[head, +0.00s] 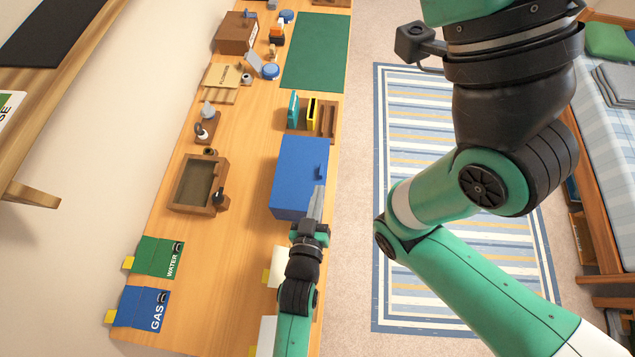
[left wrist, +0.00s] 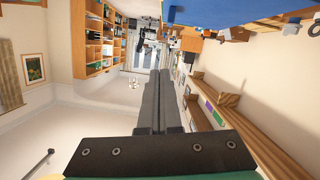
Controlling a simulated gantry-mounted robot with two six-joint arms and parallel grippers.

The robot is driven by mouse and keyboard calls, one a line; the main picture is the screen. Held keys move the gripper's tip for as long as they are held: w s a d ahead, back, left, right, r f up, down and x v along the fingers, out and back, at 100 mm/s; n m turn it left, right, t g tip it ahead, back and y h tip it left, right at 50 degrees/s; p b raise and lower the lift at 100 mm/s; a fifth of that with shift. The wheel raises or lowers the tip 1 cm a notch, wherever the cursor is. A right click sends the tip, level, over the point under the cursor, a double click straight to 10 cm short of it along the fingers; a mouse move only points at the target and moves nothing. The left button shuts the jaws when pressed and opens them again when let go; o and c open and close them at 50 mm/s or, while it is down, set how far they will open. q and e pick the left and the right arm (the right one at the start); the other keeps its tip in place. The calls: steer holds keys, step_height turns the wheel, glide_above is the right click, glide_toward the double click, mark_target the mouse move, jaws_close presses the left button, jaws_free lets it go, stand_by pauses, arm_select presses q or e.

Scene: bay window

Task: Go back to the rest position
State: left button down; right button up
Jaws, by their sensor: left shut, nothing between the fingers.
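My left gripper (head: 318,192) is over the right edge of the desk, its fingers pointing away and overlapping the lower right corner of a blue box (head: 298,170) in the head view. I cannot tell whether they touch. In the left wrist view its two dark fingers (left wrist: 157,80) lie together, with nothing between them. My right arm fills the right of the head view, bent at the elbow, with its wrist running up past the top edge. The right gripper itself is out of the picture.
The wooden desk (head: 240,125) holds a brown tray (head: 177,195), a file rack (head: 325,118), a green mat (head: 312,60), and green WATER (head: 150,257) and blue GAS (head: 138,308) folders. A striped rug (head: 395,300) lies right of the desk, and a bed (head: 590,120) stands beyond.

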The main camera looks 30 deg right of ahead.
arm_select(q)
steer(key=shift+s+a+r, duration=0.15)
steer(key=shift+s+a, duration=0.2)
steer(key=shift+s, duration=0.2)
